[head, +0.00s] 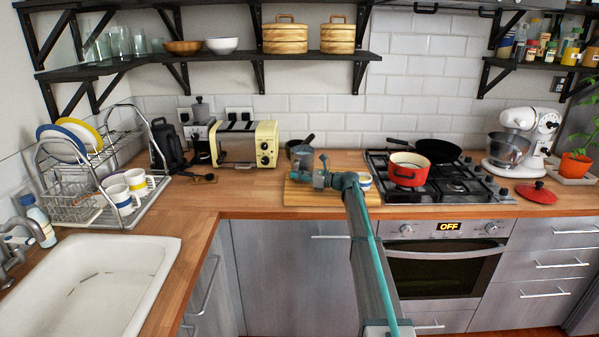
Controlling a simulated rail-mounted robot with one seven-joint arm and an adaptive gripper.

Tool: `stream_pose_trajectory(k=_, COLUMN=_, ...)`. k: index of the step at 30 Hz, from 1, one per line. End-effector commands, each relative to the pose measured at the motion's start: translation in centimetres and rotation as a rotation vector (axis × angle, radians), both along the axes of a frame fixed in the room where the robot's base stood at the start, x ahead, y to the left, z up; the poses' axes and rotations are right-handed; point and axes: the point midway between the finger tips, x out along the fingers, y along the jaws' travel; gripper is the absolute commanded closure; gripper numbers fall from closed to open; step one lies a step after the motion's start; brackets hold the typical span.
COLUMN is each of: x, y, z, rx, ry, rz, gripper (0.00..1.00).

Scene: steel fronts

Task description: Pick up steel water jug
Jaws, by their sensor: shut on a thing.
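The steel water jug (302,157) is a small grey metal vessel at the back of the counter, by the wooden board. My gripper (319,176) is at the jug's right side, low over the board, and is shut on it. The gripper and wrist cover part of the jug. The contact of the fingers is too small to see clearly. I cannot tell whether the jug's base touches the counter.
The wooden board (300,197) lies under my wrist, with a small cup (364,181) at its right. A toaster (246,144) stands left. A red pot (408,171) sits on the gas hob (455,188) at right. A shelf (215,57) hangs above.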

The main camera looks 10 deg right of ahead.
Motion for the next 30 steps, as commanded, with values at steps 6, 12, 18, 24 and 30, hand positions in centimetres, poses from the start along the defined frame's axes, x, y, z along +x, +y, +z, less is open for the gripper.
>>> stream_pose_trajectory(k=6, x=0.0, y=0.0, z=0.2, rx=0.002, ry=-0.001, rz=-0.001, gripper=1.00)
stream_pose_trajectory(k=12, x=0.0, y=0.0, z=0.7, rx=0.001, ry=-0.002, rz=0.000, gripper=1.00)
stream_pose_trajectory(k=18, x=0.0, y=0.0, z=1.7, rx=0.000, ry=-0.004, rz=0.000, gripper=1.00)
stream_pose_trajectory(k=24, x=0.0, y=0.0, z=3.2, rx=0.001, ry=-0.004, rz=0.000, gripper=1.00)
stream_pose_trajectory(k=30, x=-1.5, y=0.0, z=4.8, rx=0.001, ry=-0.004, rz=0.000, gripper=1.00)
